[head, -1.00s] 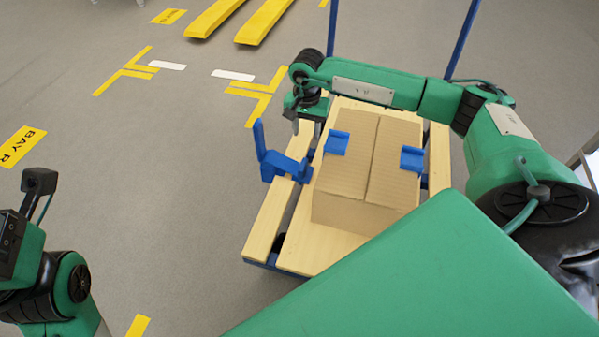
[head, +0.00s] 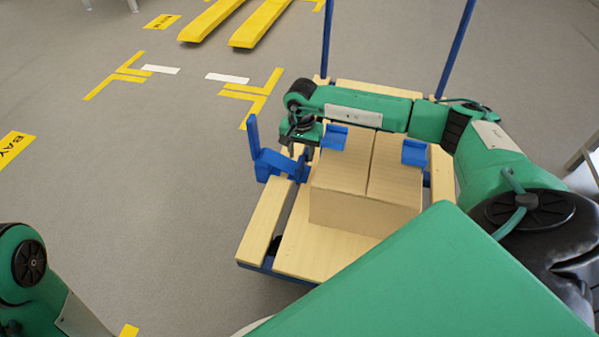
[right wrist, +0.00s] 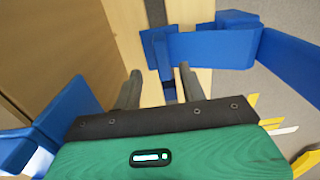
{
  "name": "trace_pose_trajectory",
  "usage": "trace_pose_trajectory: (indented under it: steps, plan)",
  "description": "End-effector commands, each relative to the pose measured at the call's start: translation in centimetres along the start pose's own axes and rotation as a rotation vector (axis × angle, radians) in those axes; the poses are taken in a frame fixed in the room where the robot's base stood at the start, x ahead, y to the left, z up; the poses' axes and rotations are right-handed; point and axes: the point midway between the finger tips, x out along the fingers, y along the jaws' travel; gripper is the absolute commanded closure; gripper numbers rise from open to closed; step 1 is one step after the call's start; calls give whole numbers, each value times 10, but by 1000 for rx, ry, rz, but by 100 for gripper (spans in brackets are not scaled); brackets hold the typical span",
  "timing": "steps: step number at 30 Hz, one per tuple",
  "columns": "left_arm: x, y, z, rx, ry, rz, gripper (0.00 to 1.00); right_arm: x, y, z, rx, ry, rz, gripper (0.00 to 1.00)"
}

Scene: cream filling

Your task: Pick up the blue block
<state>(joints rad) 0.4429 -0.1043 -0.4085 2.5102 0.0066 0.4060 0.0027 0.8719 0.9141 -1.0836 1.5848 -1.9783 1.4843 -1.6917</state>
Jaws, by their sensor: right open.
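A blue block-like bracket (head: 285,165) with an upright arm sits on the left side of the wooden cart (head: 262,220). My right gripper (head: 304,152) is open, pointing down just above and beside the bracket's right end. In the right wrist view the bracket shows as a long blue bar (right wrist: 215,48), and a narrow blue part shows between my open fingers (right wrist: 160,86); I cannot tell whether they touch it. Two smaller blue corner pieces, left (head: 334,137) and right (head: 414,152), sit on the carton. My left gripper is out of view.
A cardboard carton (head: 365,190) stands on the cart, close beside my right gripper. Blue posts (head: 455,48) rise at the cart's far end. Yellow forks (head: 215,20) lie at the top.

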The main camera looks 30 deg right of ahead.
Motion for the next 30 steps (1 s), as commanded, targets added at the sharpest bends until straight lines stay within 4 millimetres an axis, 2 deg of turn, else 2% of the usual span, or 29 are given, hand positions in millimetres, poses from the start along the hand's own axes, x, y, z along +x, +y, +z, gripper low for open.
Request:
trace_pose_trajectory:
  steps: [1, 9, 20, 21, 27, 30]
  plan:
    - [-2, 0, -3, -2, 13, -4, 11, 10, -1, 1, 0, -1, 1, 58]
    - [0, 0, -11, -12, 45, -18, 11, 40, -4, 4, 1, -2, 0, 58]
    - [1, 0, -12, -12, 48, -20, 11, 46, -4, 4, 0, -1, 0, 58]
    - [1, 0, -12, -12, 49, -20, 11, 46, -4, 4, 0, -1, 0, 60]
    - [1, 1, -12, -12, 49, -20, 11, 46, -4, 4, 0, -1, 0, 99]
    - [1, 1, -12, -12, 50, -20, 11, 46, -4, 4, 1, -1, 0, 100]
